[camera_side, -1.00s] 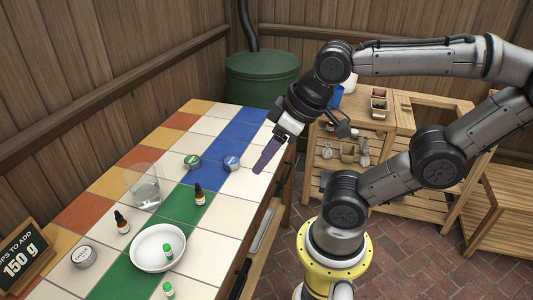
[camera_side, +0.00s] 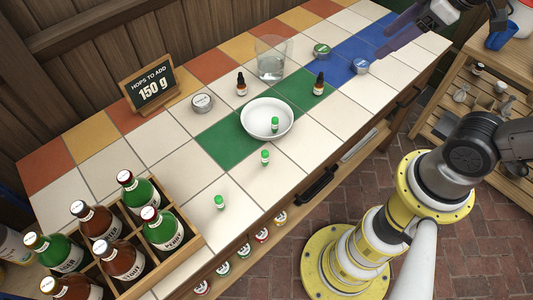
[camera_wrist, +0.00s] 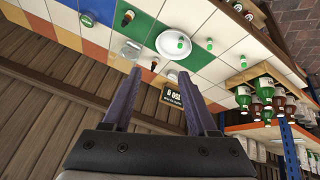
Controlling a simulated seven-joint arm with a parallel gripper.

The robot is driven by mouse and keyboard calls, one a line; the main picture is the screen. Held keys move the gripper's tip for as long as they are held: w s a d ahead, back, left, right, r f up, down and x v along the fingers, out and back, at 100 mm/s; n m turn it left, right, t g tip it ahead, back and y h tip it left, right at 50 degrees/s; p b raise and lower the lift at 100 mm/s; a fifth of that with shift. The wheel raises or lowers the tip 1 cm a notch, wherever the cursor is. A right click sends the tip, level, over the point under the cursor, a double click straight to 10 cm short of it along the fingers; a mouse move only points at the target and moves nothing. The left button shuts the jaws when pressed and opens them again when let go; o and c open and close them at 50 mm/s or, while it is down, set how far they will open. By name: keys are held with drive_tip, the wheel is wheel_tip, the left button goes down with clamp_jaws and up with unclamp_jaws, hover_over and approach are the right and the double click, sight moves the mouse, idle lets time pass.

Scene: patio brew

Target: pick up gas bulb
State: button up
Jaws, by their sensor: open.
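I cannot pick out a gas bulb for certain in any view. The small green-capped pieces are a capped piece in the white dish (camera_side: 274,124), a capped piece beside the dish (camera_side: 265,157) and a capped piece nearer the crate (camera_side: 219,202); what they are is too small to tell. My gripper (camera_side: 402,38) shows at the top right of the side view, near the blue tiles and the blue-lidded tin (camera_side: 361,67). In the wrist view my gripper (camera_wrist: 158,73) has its two purple fingers apart, with nothing held between them.
The white dish (camera_side: 248,122), a glass beaker (camera_side: 271,63), two dropper bottles (camera_side: 241,84) and tins (camera_side: 202,102) stand on the tiled table. A crate of bottles (camera_side: 190,240) is at the near left, a sign (camera_side: 151,88) behind. A wooden cart (camera_side: 470,80) stands at right.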

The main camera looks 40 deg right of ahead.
drive_tip(key=w+a+f+n+g, duration=0.1)
drive_tip(key=w+a+f+n, duration=0.1)
drive_tip(key=w+a+n, duration=0.45)
drive_tip(key=n+g, duration=0.5)
hover_over(265, 152)
wheel_tip(265, 152, down, 17)
wheel_tip(265, 152, down, 8)
drive_tip(key=shift+a+r, duration=0.15)
drive_tip(key=shift+f, duration=2.9)
clamp_jaws()
